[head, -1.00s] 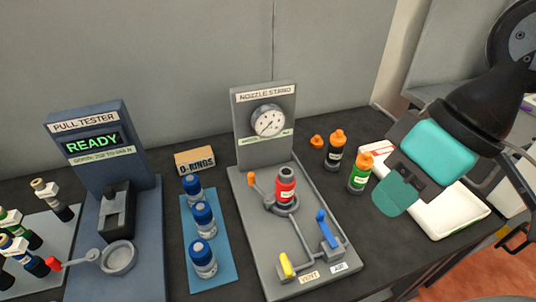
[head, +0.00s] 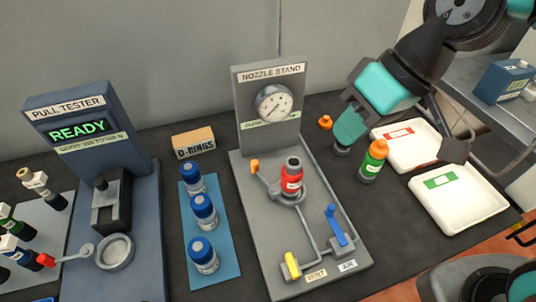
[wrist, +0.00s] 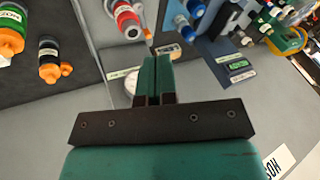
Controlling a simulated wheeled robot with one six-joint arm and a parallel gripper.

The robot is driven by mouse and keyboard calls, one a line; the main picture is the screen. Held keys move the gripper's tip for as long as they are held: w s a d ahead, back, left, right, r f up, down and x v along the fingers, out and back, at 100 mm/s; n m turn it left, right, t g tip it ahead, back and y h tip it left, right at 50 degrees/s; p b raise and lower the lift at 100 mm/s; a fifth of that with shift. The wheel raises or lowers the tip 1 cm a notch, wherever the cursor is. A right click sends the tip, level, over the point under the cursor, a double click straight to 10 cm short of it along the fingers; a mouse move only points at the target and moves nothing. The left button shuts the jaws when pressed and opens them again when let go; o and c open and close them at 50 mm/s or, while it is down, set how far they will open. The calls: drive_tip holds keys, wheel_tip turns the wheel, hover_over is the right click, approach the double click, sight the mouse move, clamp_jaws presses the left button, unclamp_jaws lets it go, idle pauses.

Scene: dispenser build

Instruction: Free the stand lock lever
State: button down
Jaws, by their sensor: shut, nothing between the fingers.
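The nozzle stand (head: 258,232) is a grey plate with an upright gauge panel (head: 273,103). The lock lever with an orange tip (head: 255,167) sticks out to the back left of the ring that holds a red bottle (head: 291,178). My gripper (head: 345,138) is to the right of the gauge panel, apart from the lever and in front of a mostly hidden black bottle. In the wrist view my gripper (wrist: 156,80) has its teal fingers together and empty. There the red bottle (wrist: 127,17) shows above the fingers, and the gauge is partly hidden.
A yellow vent lever (head: 291,265) and a blue air lever (head: 336,226) are at the stand's front. A green bottle (head: 373,160) stands to its right, before a white tray (head: 462,205). Blue-capped bottles stand on a blue mat (head: 222,255) to the left, beside the pull tester (head: 80,135).

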drive_tip(key=w+a+f+m+t+y, duration=0.1)
drive_tip(key=w+f, duration=1.3)
drive_tip(key=shift+a+f+t+y, duration=0.15)
drive_tip(key=shift+a+t+y, duration=0.05)
drive_tip(key=shift+t+y, duration=0.2)
drive_tip(key=p+x, duration=0.2)
drive_tip(key=x, duration=0.8)
drive_tip(key=shift+s+a+p, duration=0.1)
drive_tip(key=shift+a+p, duration=0.05)
drive_tip(key=shift+p, duration=0.25)
drive_tip(key=shift+s+a+r+p, duration=0.1)
drive_tip(key=shift+s+a+p, duration=0.15)
drive_tip(key=shift+a+p, duration=0.25)
drive_tip(key=shift+s+a+r+p, duration=0.1)
drive_tip(key=shift+s+a+p, duration=0.15)
drive_tip(key=shift+a, duration=0.4)
drive_tip(key=shift+s+a+f, duration=0.15)
drive_tip(key=shift+s+a, duration=0.05)
drive_tip(key=shift+a, duration=0.4)
drive_tip(key=shift+f, duration=0.1)
